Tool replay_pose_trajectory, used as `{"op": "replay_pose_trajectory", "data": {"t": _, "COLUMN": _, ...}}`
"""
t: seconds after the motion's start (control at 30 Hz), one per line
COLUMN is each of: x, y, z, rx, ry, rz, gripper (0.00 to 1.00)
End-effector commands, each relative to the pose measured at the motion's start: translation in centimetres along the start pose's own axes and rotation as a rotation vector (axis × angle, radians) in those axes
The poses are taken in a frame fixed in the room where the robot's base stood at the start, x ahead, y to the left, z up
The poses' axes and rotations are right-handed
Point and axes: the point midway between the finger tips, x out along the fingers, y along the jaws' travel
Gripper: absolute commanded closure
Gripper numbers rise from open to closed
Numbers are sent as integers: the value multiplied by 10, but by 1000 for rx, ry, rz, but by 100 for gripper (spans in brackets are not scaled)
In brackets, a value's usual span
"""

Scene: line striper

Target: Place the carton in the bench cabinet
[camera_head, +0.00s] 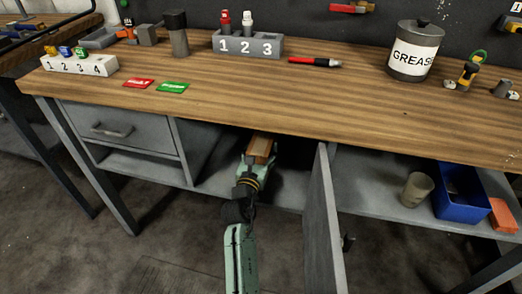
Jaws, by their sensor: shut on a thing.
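The carton (261,148) is a small brown box inside the open bench cabinet, just below the bench top's front edge. My gripper (258,162) reaches in through the opening and is shut on the carton; its fingertips are small and partly hidden. The cabinet (216,176) is a grey compartment under the wooden bench. Its door (320,222) stands open, swung out toward me to the right of my arm. The cabinet's inside is dark, and I cannot tell whether the carton touches its floor.
A drawer (115,130) sits left of the cabinet. On the right lower shelf stand a grey cup (416,189), a blue bin (461,198) and an orange block (503,215). The bench top (230,95) carries a grease can (414,51) and numbered holders. The door edge stands close to my arm.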

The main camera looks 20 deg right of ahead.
Motion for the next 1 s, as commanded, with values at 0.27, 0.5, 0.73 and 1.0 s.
{"op": "replay_pose_trajectory", "data": {"t": 0.27, "x": 0, "y": 0, "z": -4, "rx": -1, "ry": 0, "rz": 0, "gripper": 30}}
{"op": "replay_pose_trajectory", "data": {"t": 0.5, "x": 0, "y": 0, "z": -4, "rx": -1, "ry": 0, "rz": 0, "gripper": 14}}
{"op": "replay_pose_trajectory", "data": {"t": 0.73, "x": 0, "y": 0, "z": -4, "rx": -1, "ry": 0, "rz": 0, "gripper": 14}}
{"op": "replay_pose_trajectory", "data": {"t": 1.0, "x": -15, "y": 1, "z": -1, "rx": 0, "ry": 2, "rz": 2, "gripper": 14}}
